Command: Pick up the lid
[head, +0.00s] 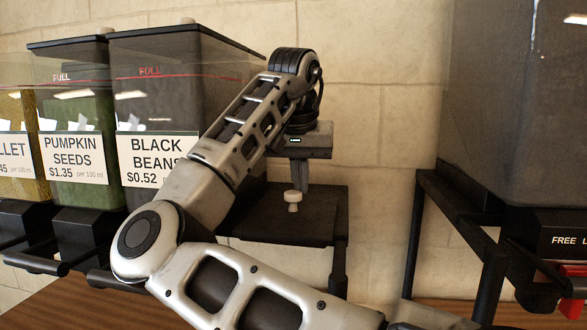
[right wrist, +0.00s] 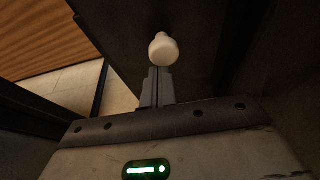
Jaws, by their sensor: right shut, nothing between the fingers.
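A white knob (head: 292,197) stands up from a dark flat panel (head: 275,228), which looks like the lid, in the middle of the head view. My right gripper (head: 299,185) points down just behind the knob, its fingers shut with nothing between them. In the right wrist view the shut fingers (right wrist: 157,76) end close to the round head of the knob (right wrist: 163,48). I cannot tell whether they touch it. The dark panel (right wrist: 215,60) fills much of that view. My right arm hides the panel's left part in the head view. My left gripper is not in view.
Dispensers of pumpkin seeds (head: 72,150) and black beans (head: 135,110) stand at the left. A large dark bin (head: 520,110) on a black frame (head: 418,230) stands at the right. A bare tiled wall (head: 385,120) is behind. A wooden surface (head: 70,305) lies below.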

